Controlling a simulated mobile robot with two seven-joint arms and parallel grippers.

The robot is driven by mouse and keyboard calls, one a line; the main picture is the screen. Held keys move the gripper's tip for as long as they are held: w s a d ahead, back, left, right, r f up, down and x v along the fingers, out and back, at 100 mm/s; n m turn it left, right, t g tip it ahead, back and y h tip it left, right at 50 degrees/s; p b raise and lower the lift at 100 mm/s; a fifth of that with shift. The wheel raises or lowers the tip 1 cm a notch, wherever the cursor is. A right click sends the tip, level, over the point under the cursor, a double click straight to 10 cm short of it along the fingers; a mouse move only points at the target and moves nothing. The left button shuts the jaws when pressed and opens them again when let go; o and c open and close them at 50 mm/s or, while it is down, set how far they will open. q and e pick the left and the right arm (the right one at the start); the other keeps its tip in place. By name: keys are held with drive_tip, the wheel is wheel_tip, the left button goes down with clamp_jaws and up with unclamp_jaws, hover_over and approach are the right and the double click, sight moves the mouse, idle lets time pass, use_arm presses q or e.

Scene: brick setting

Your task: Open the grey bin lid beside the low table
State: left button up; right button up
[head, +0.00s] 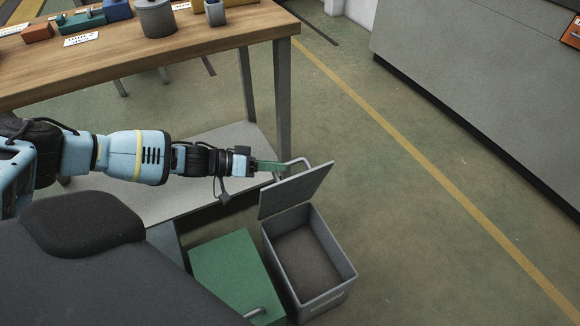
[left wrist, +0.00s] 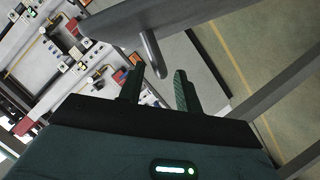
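The grey bin (head: 349,272) stands on the floor at the end of the low table (head: 180,200). Its lid (head: 298,190) is raised and tilted up at the bin's far side, so the empty-looking dark inside shows. A bar handle (head: 293,161) sits on the lid's back. My left gripper (head: 274,167) is at this handle, behind the lid. In the left wrist view its two green fingers (left wrist: 158,88) are apart, with an end of the grey handle (left wrist: 152,56) between or just beyond their tips. Contact cannot be told. My right gripper is not in view.
A green bin (head: 232,270) with a shut lid and handle stands left of the grey bin. A wooden workbench (head: 170,55) with blocks and cans is above the low table; its leg (head: 283,100) is close to my left gripper. Floor to the right is clear.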

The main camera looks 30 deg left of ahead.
use_arm(q)
drive_tip(key=b+x, duration=0.1)
drive_tip(key=x, duration=0.4)
drive_tip(key=shift+a, duration=0.1)
clamp_jaws()
